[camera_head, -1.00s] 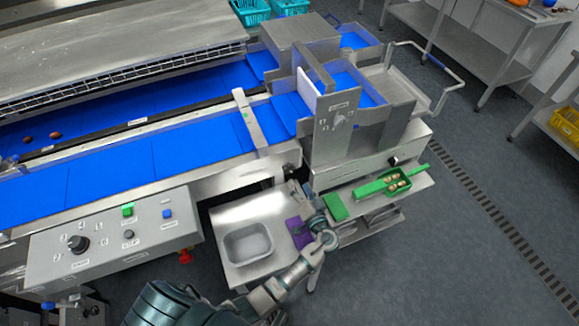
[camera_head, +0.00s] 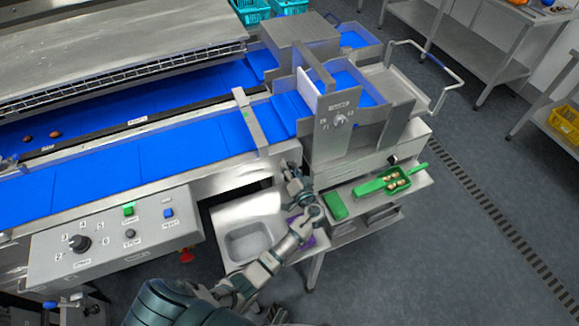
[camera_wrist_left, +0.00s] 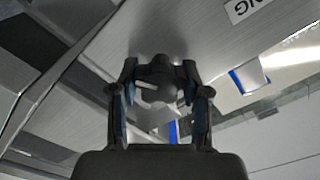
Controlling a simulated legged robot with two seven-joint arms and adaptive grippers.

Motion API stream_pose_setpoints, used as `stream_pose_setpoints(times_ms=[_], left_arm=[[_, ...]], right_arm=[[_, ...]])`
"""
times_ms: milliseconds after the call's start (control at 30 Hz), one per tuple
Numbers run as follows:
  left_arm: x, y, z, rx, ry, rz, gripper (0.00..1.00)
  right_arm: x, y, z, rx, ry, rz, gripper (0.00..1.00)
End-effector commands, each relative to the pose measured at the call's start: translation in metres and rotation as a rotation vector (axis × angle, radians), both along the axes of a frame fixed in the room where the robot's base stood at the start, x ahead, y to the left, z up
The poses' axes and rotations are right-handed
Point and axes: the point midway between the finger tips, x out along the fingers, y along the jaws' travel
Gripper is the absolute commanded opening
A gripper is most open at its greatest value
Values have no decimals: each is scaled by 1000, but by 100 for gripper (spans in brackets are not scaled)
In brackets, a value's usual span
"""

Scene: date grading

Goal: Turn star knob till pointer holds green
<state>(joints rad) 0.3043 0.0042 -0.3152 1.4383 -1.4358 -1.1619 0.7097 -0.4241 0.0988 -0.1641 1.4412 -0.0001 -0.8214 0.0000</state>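A small knob or dial (camera_head: 340,118) with marks around it sits on the upright metal plate of the machine. I cannot make out a pointer or a green zone on it. My left gripper (camera_head: 294,178) is below and left of that plate, by the conveyor's end. In the left wrist view its two fingers (camera_wrist_left: 160,82) are apart, with a grey, lobed shape (camera_wrist_left: 160,96) showing between them. I cannot tell whether this is the star knob, or whether the fingers touch it. My right gripper is out of view.
A control box (camera_head: 115,235) with a black dial and buttons stands at lower left. A metal shelf with a sunken basin (camera_head: 248,243) and a purple item (camera_head: 308,241) lies under my left arm. A green tray (camera_head: 381,187) of dates is at right.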

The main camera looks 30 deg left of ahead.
Motion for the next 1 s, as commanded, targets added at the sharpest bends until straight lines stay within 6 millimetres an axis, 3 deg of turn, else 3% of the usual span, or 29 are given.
stream_pose_setpoints(times_ms=[100, 267, 533, 867, 900, 1000], left_arm=[[0, 0, -1, -1, 2, -2, 12], [1, -1, -1, 32, 41, -2, 12], [2, -2, -2, 211, 242, -5, 12], [2, -3, -4, 231, 266, -7, 12], [2, -3, -4, 231, 266, -7, 54], [2, -3, -3, 231, 265, -6, 72]], right_arm=[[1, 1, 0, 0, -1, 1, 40], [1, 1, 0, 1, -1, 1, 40], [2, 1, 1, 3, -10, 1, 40], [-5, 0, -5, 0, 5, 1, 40], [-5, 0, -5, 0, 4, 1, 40], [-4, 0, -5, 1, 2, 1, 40]])
